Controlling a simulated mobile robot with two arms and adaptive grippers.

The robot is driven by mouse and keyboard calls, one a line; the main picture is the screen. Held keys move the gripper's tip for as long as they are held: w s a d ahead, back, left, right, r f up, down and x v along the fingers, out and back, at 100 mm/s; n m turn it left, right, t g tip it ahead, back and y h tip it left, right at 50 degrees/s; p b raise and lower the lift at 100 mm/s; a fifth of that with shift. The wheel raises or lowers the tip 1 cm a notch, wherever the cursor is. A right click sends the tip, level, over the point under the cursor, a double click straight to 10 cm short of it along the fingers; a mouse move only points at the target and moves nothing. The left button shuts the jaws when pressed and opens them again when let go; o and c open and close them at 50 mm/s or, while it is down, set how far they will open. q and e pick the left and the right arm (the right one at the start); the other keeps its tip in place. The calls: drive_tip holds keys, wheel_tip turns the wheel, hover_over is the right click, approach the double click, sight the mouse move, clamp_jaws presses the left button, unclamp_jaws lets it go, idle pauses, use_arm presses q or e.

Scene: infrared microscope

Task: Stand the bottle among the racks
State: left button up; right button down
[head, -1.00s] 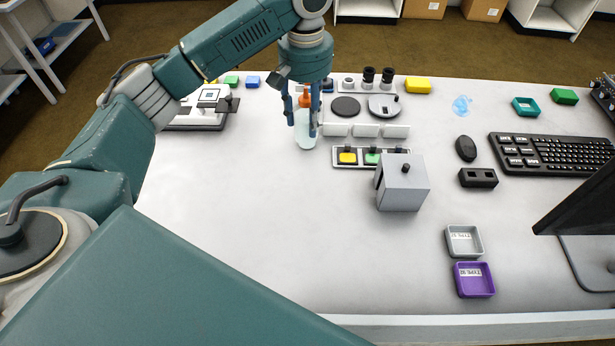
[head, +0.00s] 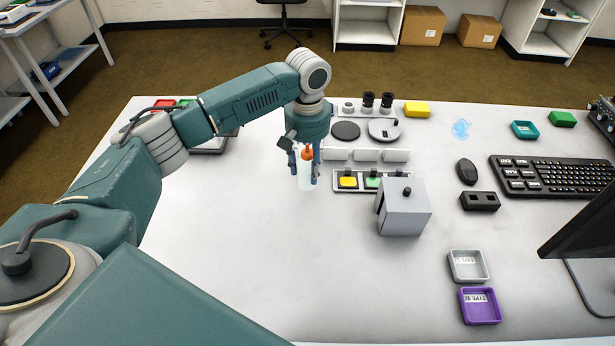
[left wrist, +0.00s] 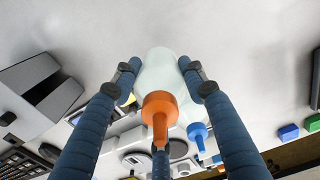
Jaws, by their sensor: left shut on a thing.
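A translucent pale bottle (head: 305,181) with an orange nozzle (head: 307,154) is upright between the fingers of my left gripper (head: 304,176), which is shut on it. In the left wrist view the bottle's pale body (left wrist: 160,72) and orange nozzle (left wrist: 160,108) show between the blue fingers. I cannot tell whether its base touches the table. It is just left of a rack (head: 371,181) with yellow and green pieces and a row of white blocks (head: 366,155). My right gripper is not in view.
A grey box (head: 403,209) stands right of the bottle, in front of the rack. Black eyepieces (head: 377,101) and round discs (head: 346,131) are behind. A blue-tipped thing (left wrist: 197,132) shows in the left wrist view. The table (head: 250,240) is bare in front and to the left.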

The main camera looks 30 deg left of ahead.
sight(307, 145)
use_arm(q)
drive_tip(key=shift+f, duration=2.3)
drive_tip(key=o, duration=1.4)
drive_tip(key=shift+f, duration=0.1)
wheel_tip(307, 145, up, 12)
drive_tip(key=shift+d+r+b, duration=0.1)
drive_tip(key=shift+r+b, duration=0.05)
drive_tip(key=shift+b, duration=0.35)
